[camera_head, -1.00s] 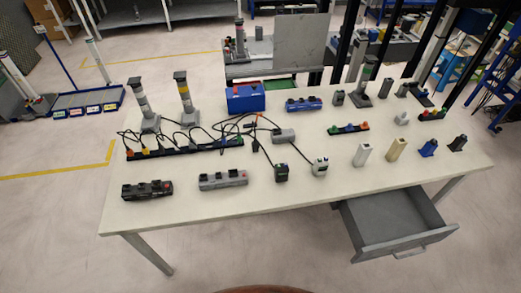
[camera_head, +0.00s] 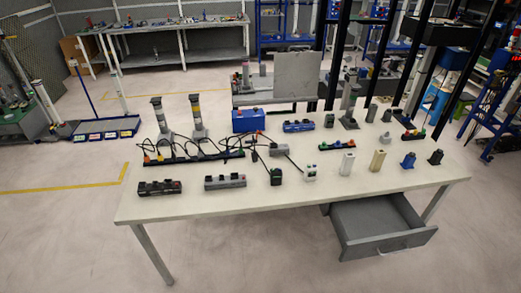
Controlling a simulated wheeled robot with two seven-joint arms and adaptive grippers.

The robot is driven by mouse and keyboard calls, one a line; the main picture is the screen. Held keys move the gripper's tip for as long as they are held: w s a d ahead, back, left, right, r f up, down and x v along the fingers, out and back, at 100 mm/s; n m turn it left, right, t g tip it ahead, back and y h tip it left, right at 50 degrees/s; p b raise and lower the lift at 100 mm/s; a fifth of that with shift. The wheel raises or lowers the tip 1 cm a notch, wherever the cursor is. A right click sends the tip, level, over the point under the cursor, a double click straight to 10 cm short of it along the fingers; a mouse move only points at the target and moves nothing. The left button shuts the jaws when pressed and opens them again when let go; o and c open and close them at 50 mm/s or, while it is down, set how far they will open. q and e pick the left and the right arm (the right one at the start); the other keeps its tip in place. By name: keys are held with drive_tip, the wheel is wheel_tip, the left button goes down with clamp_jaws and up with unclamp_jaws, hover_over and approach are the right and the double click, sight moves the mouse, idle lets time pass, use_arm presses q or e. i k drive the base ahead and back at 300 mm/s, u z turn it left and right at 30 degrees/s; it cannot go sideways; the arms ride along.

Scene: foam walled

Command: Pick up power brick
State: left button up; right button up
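A small grey block with a black cable (camera_head: 279,149) lies near the middle of the white table; it looks most like a power brick. Black cables tangle to its left, running to a long black strip with coloured plugs (camera_head: 193,157). I cannot tell for certain which item is the power brick. Neither gripper shows in the view.
The white table (camera_head: 245,205) holds grey and black multi-socket blocks (camera_head: 225,182), a blue box (camera_head: 248,120), upright lamp-like posts (camera_head: 197,115) and several small upright blocks. An open grey drawer (camera_head: 385,235) juts out at the front right. The floor in front is clear.

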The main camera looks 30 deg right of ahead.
sight(275, 149)
drive_tip(key=u, duration=0.5)
drive_tip(key=i, duration=1.45)
drive_tip(key=z, duration=0.45)
